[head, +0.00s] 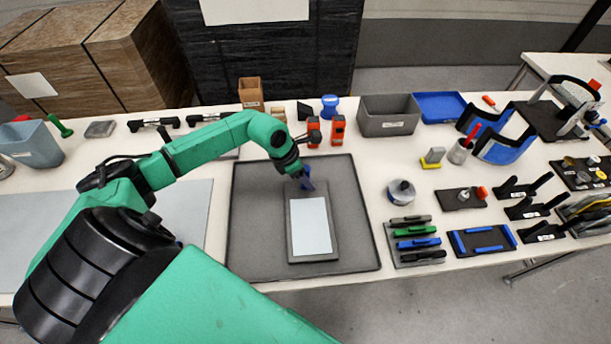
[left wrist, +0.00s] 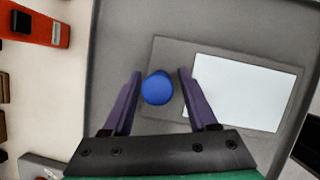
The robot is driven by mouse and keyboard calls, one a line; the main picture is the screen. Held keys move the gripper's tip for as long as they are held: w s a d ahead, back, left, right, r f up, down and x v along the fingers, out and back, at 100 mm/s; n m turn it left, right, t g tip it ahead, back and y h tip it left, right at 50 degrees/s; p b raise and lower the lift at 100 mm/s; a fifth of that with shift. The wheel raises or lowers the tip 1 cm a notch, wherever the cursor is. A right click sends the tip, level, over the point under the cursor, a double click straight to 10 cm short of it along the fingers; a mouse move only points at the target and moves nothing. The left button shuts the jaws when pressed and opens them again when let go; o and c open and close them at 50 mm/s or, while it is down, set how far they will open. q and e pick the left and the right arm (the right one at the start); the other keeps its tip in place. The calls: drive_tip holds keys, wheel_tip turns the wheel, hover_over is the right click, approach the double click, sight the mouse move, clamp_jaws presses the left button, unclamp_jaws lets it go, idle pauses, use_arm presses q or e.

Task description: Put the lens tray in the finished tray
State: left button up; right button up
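A flat dark grey plate with a pale panel (head: 295,245), which looks like the lens tray, lies on a large dark grey tray (head: 255,250) with a low rim. I cannot tell whether this large tray is the finished tray. In the left wrist view the plate (left wrist: 181,60) carries a round blue knob (left wrist: 157,87) beside its pale panel. My left gripper (head: 307,184) is over the plate's far end. Its purple fingers (left wrist: 160,74) are open, with the knob between them in the picture, and a gap shows on the right. My right gripper is out of view.
Two orange devices (head: 338,130) stand just behind the large tray. A grey bin (head: 388,125) and a blue tray (head: 440,107) are at the back right. A rack of coloured-handled tools (head: 415,242) lies right of the large tray. A bare grey mat (head: 195,215) lies left.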

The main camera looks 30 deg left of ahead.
use_arm(q)
drive_tip(key=shift+r, duration=0.15)
drive_tip(key=shift+a+r, duration=0.15)
drive_tip(key=shift+r, duration=0.1)
drive_tip(key=b+v, duration=0.3)
drive_tip(key=v, duration=0.8)
drive_tip(key=shift+r, duration=0.2)
drive_tip(key=shift+s+f, duration=0.1)
